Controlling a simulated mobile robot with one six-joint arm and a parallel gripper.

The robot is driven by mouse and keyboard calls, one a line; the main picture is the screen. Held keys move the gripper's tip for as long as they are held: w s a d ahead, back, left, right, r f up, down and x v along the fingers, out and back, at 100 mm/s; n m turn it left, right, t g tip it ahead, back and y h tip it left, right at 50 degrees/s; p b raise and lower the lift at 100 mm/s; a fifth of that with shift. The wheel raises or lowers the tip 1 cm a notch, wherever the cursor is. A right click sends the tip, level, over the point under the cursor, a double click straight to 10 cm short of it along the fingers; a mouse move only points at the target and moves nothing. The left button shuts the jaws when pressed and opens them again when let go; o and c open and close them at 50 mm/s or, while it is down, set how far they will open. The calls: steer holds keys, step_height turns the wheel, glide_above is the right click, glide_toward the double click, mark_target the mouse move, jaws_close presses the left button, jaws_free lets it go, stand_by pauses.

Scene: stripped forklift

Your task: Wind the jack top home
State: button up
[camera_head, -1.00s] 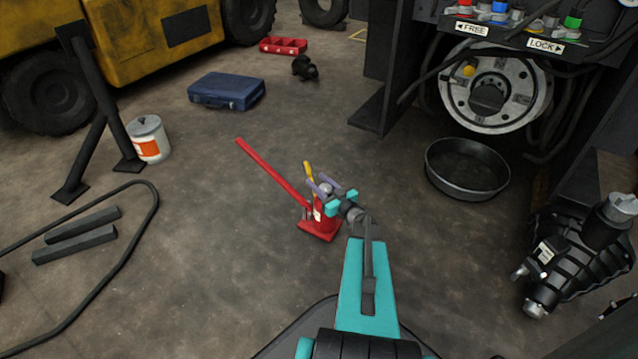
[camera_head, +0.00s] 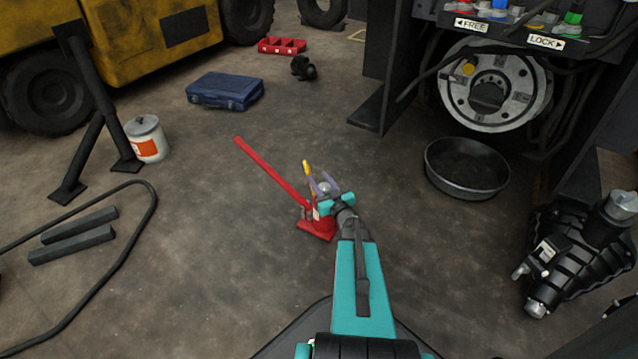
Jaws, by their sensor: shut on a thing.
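The red bottle jack (camera_head: 314,230) stands upright on the floor in the middle of the view. Its long red handle (camera_head: 268,171) slants up to the left, and a small yellow-topped lever (camera_head: 307,168) rises behind its body. My gripper (camera_head: 325,187), with teal knuckles and purple-grey fingers, is at the jack's top. Its fingers are shut on the grey jack top (camera_head: 324,188). My gripper and wrist hide much of the jack's upper body and right side.
A black drain pan (camera_head: 467,168) lies right of the jack, below the wheel hub (camera_head: 492,90). A blue case (camera_head: 226,91), white bucket (camera_head: 147,140) and dark bars (camera_head: 74,240) lie leftward. Floor around the jack is clear.

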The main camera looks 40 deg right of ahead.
steer(key=shift+s+d+m+g+h+b, duration=0.1)
steer(key=shift+m+g+h+b, duration=0.4)
steer(key=shift+h, duration=0.4)
steer(key=shift+s+d+m+g+h+b, duration=0.1)
steer(key=shift+d+m+g+h+b, duration=0.15)
steer(key=shift+m+h, duration=0.35)
steer(key=shift+s+d+m+g+h+b, duration=0.1)
steer(key=shift+m+g+h+b, duration=0.25)
steer(key=shift+m+h, duration=0.25)
steer(key=shift+s+d+r+m+g+h, duration=0.1)
steer(key=shift+d+m+g+h, duration=0.05)
steer(key=shift+m+g+h, duration=0.45)
steer(key=shift+s+d+r+m+g+h, duration=0.15)
steer(key=shift+m+g+h, duration=0.2)
steer(key=shift+h, duration=0.45)
steer(key=shift+s+d+m+g+h+p, duration=0.15)
steer(key=shift+m+g+h+p, duration=0.45)
steer(key=shift+g+p, duration=0.3)
steer(key=shift+d+m+g+h+p, duration=0.15)
steer(key=shift+m+g+h+p, duration=0.45)
steer(key=shift+p, duration=0.35)
steer(key=g+p, duration=0.1)
steer(key=m+p, duration=0.1)
steer(key=shift+s+d+g+h+p, duration=0.15)
steer(key=shift+g+h+p, duration=0.2)
steer(key=shift+h+p, duration=0.05)
